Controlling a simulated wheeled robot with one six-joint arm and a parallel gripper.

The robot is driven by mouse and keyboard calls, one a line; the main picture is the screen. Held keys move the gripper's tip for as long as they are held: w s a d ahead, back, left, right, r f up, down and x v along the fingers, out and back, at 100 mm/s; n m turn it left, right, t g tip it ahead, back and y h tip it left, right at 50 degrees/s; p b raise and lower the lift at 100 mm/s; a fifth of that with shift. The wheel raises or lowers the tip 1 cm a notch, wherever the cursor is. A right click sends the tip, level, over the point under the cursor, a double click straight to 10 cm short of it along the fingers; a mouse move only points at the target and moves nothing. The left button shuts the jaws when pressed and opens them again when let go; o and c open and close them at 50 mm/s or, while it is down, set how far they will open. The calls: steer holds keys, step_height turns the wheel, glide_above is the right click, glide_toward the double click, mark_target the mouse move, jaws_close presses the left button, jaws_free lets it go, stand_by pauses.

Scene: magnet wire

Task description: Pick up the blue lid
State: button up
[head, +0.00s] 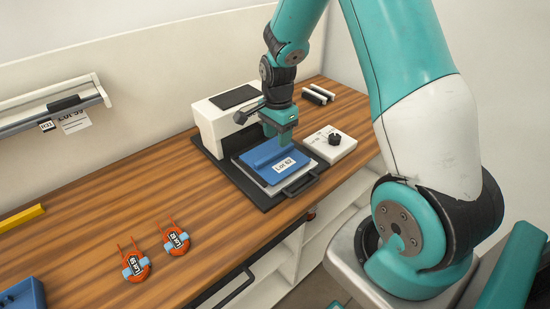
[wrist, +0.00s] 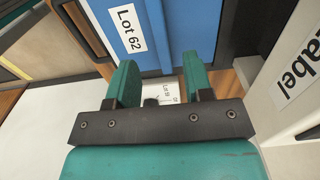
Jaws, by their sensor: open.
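The blue lid (head: 258,155), with a white "Lot 62" label (head: 284,165), lies on the metal plate of the white device on the bench. It also fills the upper middle of the wrist view (wrist: 185,32). My gripper (head: 281,139) is over the lid's far right part in the head view and hides some of it. In the wrist view my gripper (wrist: 162,72) is open and its two green fingers are apart. The fingertips overlap the lid's edge; I cannot tell whether they touch it. Nothing shows held between them.
The white device (head: 222,116) stands behind the lid, with a black handle (head: 300,185) in front. A white box with a black knob (head: 335,139) sits close on the right. The bench between is clear.

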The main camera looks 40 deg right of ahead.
mark_target(277, 152)
step_height(277, 152, down, 6)
steer(key=shift+a+r, duration=0.1)
steer(key=shift+c, duration=0.2)
jaws_close()
